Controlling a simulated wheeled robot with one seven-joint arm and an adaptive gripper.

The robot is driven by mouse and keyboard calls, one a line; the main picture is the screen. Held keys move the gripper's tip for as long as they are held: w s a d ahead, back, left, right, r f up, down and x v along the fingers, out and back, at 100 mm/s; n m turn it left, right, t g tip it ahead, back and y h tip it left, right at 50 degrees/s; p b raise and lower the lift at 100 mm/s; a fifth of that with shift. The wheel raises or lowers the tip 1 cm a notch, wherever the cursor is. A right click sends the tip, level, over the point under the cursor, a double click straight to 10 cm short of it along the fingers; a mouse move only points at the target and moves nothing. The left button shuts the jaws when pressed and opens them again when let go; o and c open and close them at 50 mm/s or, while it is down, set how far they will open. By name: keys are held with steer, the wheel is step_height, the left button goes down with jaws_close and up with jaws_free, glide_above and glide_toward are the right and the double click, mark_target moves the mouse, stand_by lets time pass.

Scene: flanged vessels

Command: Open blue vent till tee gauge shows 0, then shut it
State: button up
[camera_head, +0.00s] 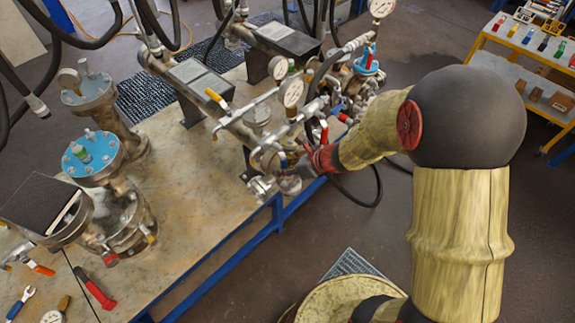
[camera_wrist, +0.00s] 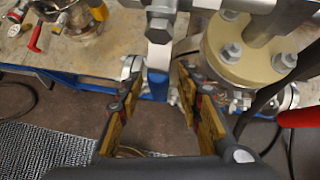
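A blue vent lever (camera_wrist: 157,84) hangs below a metal valve body (camera_wrist: 160,25) in the wrist view. My gripper (camera_wrist: 160,96) is open, with one yellow-padded finger on each side of the lever and a gap visible on both sides. In the head view the gripper (camera_head: 298,167) is at the pipework by the table's edge; a small blue handle (camera_head: 283,160) shows beside it, partly hidden. A round white gauge (camera_head: 292,93) stands on the pipework above; its needle is too small to read, and I cannot tell whether it is the tee gauge.
Other gauges (camera_head: 278,67) (camera_head: 381,8), a yellow lever (camera_head: 215,97) and red levers (camera_head: 324,132) crowd the pipework. A beige flange (camera_wrist: 250,55) sits close right of my gripper. Flanged vessels (camera_head: 93,154) stand on the table's left. Dark hoses (camera_head: 375,190) hang beside the table.

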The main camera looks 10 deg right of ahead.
steer(key=v, duration=1.2)
steer(key=shift+f, duration=0.1)
steer(key=s+n+g+h+b, duration=0.2)
steer(key=s+n+g+b, duration=0.15)
steer(key=s+n, duration=1.05)
steer(key=s+d+r+n+t+h+b, duration=0.2)
steer(key=s+r+n+h+b, duration=0.2)
steer(key=n, duration=0.8)
step_height(320, 180, up, 2)
steer(key=b, duration=0.3)
steer(key=shift+r+n+t, duration=0.15)
steer(key=shift+n+t, duration=0.2)
steer(key=shift+n, duration=0.05)
